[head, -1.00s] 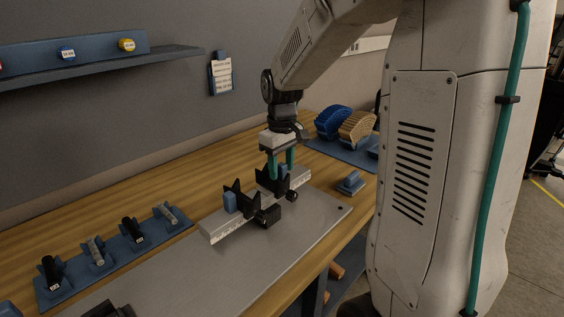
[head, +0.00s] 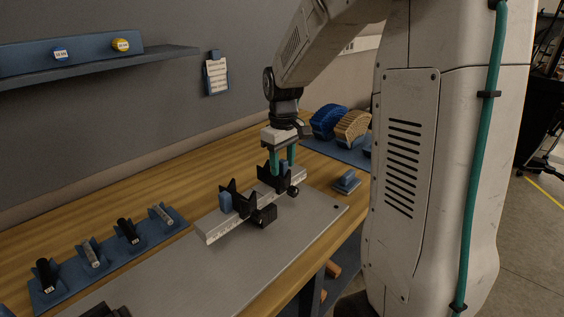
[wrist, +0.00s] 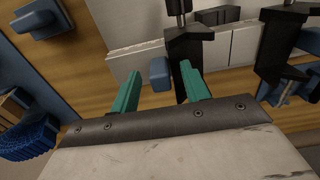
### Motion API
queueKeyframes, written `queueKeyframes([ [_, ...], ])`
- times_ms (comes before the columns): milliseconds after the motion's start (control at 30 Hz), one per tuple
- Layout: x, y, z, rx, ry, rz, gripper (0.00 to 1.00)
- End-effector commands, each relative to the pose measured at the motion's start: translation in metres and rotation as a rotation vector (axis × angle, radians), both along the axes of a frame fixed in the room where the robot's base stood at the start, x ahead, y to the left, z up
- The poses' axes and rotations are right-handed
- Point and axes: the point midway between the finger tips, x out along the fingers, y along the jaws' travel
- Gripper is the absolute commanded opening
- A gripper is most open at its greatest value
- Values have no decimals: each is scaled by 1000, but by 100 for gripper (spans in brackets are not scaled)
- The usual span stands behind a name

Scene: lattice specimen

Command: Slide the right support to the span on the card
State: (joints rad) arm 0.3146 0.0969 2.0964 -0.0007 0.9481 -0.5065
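The right support (head: 267,178) is a black V-shaped block with a blue tab (head: 284,166), standing on the pale ruled rail (head: 211,233). The left support (head: 238,208) is similar and stands left of it. My gripper (head: 282,167) is low over the right support, its green fingers pointing down. In the wrist view the fingers (wrist: 160,82) are apart, with the blue tab (wrist: 160,72) between their tips and visible gaps on both sides. The right finger overlaps the right support (wrist: 190,52); contact is hard to tell. The card (head: 216,76) hangs on the wall, its text unreadable.
A blue rack (head: 60,292) with several small cylinders is at left. A blue piece (head: 346,182) lies right of the rail. Blue and tan ribbed arches (head: 352,127) stand at the back right.

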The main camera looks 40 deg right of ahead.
Motion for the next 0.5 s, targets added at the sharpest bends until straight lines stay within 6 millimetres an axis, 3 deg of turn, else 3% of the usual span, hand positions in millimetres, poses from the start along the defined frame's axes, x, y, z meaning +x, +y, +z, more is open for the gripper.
queueKeyframes([
  [333, 0, 1, 0, 0, 0, 1, 45],
  [500, 1, 1, 10, 0, -3, 1, 45],
])
